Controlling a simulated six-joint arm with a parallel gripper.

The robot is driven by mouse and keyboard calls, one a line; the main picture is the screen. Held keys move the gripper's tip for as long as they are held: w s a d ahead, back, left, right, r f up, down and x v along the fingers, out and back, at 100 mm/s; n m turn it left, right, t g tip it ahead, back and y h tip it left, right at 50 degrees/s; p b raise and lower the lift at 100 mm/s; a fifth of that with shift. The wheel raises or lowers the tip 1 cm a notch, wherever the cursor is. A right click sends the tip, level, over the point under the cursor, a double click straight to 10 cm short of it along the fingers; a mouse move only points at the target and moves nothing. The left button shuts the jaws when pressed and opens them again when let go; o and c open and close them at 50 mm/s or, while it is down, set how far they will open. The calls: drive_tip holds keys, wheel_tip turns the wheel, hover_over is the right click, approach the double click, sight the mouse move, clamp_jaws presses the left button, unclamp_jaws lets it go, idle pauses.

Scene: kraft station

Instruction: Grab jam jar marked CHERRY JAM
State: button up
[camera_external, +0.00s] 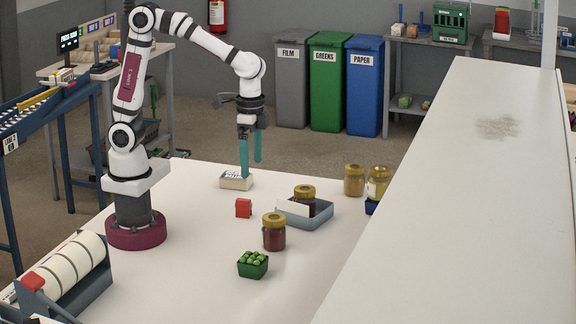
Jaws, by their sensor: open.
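Several jam jars stand on the white table, and I cannot read a CHERRY JAM label on any of them. A dark red jar with a gold lid (274,232) stands upright on the table near the middle. Another dark jar with a gold lid (304,195) stands in or behind a grey tray (318,216), its lower part partly hidden. Two yellowish jars stand at the right, one (354,180) and one with a pale label (378,183). My gripper (251,170) points down with teal fingers apart and empty, above and beside a small white box (236,181), left of the jars.
A small red block (243,208) and a green punnet (253,264) of round green items lie on the table. A tape-roll rack (75,268) is at front left. A long white counter (470,190) runs along the right. The table's front middle is clear.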

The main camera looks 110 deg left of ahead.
drive_tip(key=n, duration=0.2)
hover_over(274, 228)
drive_tip(key=a, duration=0.3)
wheel_tip(274, 228, down, 3)
drive_tip(key=f, duration=1)
drive_tip(key=s+f, duration=0.1)
drive_tip(key=f, duration=0.4)
drive_tip(key=shift+d+f, duration=0.3)
drive_tip(key=shift+f, duration=0.1)
drive_tip(key=shift+r, duration=0.1)
clamp_jaws()
